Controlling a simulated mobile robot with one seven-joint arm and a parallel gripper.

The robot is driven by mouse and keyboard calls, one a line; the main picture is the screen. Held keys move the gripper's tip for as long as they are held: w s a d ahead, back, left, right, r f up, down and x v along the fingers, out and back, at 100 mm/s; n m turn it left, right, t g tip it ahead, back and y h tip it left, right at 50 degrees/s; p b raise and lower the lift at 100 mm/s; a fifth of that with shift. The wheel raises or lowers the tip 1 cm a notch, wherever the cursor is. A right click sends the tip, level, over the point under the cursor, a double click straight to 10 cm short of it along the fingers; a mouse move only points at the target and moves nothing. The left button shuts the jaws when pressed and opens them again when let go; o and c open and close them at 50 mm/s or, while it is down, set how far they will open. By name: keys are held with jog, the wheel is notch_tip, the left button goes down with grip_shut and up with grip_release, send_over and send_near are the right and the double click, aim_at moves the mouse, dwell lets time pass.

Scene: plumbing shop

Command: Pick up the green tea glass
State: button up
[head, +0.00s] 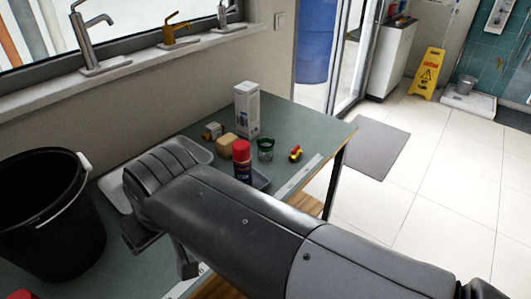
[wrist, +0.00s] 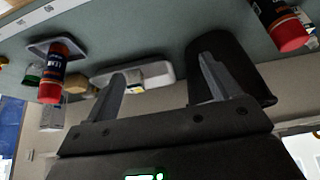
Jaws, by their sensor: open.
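The green tea glass (head: 265,150) stands upright on the green-topped bench, behind and right of a red-capped can (head: 242,160). In the wrist view, which looks upside down, the glass (wrist: 33,75) shows small at the left, partly behind the can (wrist: 51,75). My gripper (wrist: 160,70) is open, with its two fingers spread and nothing between them. It is well apart from the glass, on the bucket's side of the bench. In the head view my arm hides most of the gripper.
A black bucket (head: 50,225) stands at the left. A white tray (head: 200,151) lies partly behind my arm. A white box (head: 246,110), a tan block (head: 227,143) and a red-yellow valve (head: 295,154) stand near the glass. Another red-capped can (wrist: 285,28) shows in the wrist view.

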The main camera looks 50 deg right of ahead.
jog(key=w+d+r+n+g, duration=0.2)
jog(key=w+d+r, duration=0.9)
jog(key=n+g, duration=0.4)
jog(key=n, duration=0.3)
send_over(266, 149)
jog(key=w+d, duration=0.2)
notch_tip(266, 149, down, 6)
notch_tip(266, 149, down, 21)
jog(key=shift+s+d+r, duration=0.1)
jog(key=shift+s+d, duration=0.05)
jog(key=shift+f, duration=2.8)
jog(key=c, duration=1)
